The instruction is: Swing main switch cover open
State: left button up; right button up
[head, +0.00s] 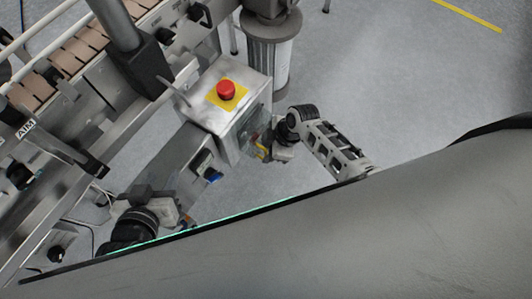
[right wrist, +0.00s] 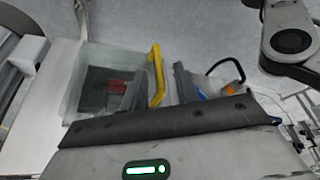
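The main switch cover is a clear box-like cover (right wrist: 88,75) with a yellow edge strip (right wrist: 157,75); in the right wrist view a dark panel with a red part shows through it. In the head view the yellow strip (head: 262,150) shows on the side of the metal box, beside my right gripper (head: 278,153). In the right wrist view the right gripper's fingers (right wrist: 163,88) stand apart, with the strip between them, close to the left finger. I cannot tell whether it touches. My left gripper (head: 182,208) is low on the left, its fingers too small to read.
A red emergency button (head: 227,90) on a yellow plate tops the metal box (head: 196,100). A lower grey box with a blue part (head: 214,175) stands between the grippers. A conveyor (head: 70,60) runs at left; a grey cylinder (head: 270,50) stands behind. Floor at right is clear.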

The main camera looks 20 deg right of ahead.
jog(key=shift+x, duration=1)
grip_shut()
